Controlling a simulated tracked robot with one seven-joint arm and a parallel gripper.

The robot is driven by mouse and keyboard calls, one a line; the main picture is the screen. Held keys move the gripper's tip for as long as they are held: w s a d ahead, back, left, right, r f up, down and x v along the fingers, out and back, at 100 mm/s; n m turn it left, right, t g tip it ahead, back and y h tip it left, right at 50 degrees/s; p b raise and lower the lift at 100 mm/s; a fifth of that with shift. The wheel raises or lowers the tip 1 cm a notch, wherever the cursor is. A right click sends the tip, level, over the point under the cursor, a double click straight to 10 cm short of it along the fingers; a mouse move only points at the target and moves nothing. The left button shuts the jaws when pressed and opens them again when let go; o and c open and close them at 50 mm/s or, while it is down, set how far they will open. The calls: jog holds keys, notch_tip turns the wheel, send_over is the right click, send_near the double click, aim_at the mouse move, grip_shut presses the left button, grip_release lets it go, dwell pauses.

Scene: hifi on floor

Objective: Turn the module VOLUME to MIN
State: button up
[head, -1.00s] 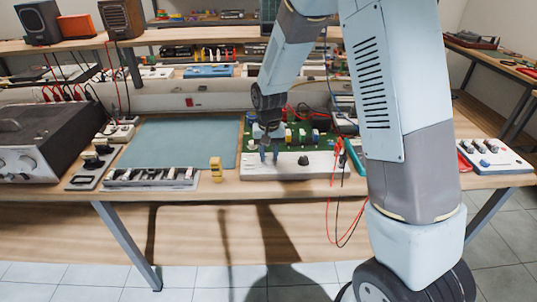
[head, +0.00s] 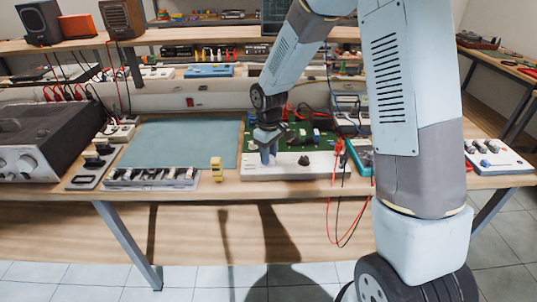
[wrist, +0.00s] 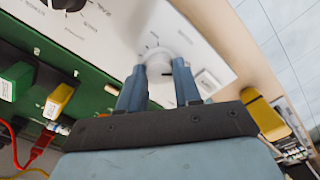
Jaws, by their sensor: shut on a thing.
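The white module panel (head: 285,170) lies at the front edge of the bench, before a green circuit board. Its black knob (head: 304,160) stands to the right of my gripper (head: 268,157). In the wrist view, a light grey knob (wrist: 159,58) with a printed scale around it sits between the blue fingertips of my gripper (wrist: 159,76). My gripper points down and is shut on this knob. The printed labels are too small and tilted to read, and the knob's pointer is not clear. The black knob (wrist: 66,4) shows at the wrist view's top edge.
A yellow block (head: 216,169) stands left of the panel. Red and black test leads (head: 337,160) hang over the front edge at the right. The green board (wrist: 50,80) carries upright parts.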

jog(key=shift+w+r+n, duration=0.1)
jog(key=shift+n, duration=0.5)
jog(key=o, duration=1)
jog(key=shift+o, duration=0.2)
notch_tip(320, 180, up, 14)
jog(key=shift+f, duration=0.2)
